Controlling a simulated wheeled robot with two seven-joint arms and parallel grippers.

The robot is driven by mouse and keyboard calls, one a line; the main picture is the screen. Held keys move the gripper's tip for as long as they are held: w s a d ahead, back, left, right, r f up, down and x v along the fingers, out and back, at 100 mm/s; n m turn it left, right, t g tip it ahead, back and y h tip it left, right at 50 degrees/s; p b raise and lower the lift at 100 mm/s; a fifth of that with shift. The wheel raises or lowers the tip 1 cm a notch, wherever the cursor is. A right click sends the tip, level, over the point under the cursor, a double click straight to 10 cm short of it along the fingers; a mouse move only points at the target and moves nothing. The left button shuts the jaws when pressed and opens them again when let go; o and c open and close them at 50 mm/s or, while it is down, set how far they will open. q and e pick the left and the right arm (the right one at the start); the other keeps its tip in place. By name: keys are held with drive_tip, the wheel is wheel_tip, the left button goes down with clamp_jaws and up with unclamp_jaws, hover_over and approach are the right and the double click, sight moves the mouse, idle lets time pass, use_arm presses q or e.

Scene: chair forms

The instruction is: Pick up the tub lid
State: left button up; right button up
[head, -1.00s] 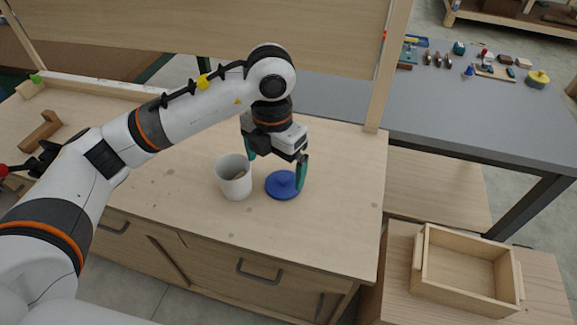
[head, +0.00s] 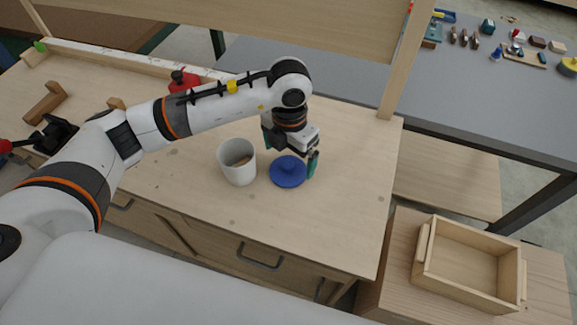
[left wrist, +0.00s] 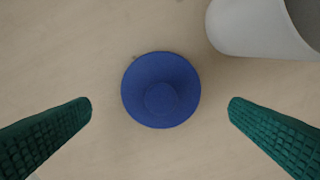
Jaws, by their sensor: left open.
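The tub lid is a round blue disc with a raised knob (head: 286,174), lying on the wooden bench top. In the left wrist view the lid (left wrist: 161,90) is centred between the two green fingers. My left gripper (left wrist: 160,110) is open and above the lid, with nothing between its fingers. In the head view its green fingertip (head: 313,163) shows at the lid's right edge; the other finger is mostly hidden. A white tub (head: 238,166), open at the top with something brown inside, stands just left of the lid. My right gripper is not in view.
The bench top (head: 340,215) is clear to the right and in front of the lid. A red object (head: 184,80) stands behind my arm. A wooden tray (head: 470,265) sits on a lower surface at right. A grey table (head: 470,105) with small items stands behind.

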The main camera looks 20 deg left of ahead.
sight(288, 164)
use_arm(q)
wheel_tip(288, 164, down, 4)
drive_tip(key=shift+s+a+r+p, duration=0.15)
drive_tip(key=shift+r+p, duration=0.1)
drive_tip(key=shift+p, duration=0.2)
drive_tip(key=shift+f, duration=0.3)
drive_tip(key=c, duration=0.9)
drive_tip(key=shift+c, duration=0.3)
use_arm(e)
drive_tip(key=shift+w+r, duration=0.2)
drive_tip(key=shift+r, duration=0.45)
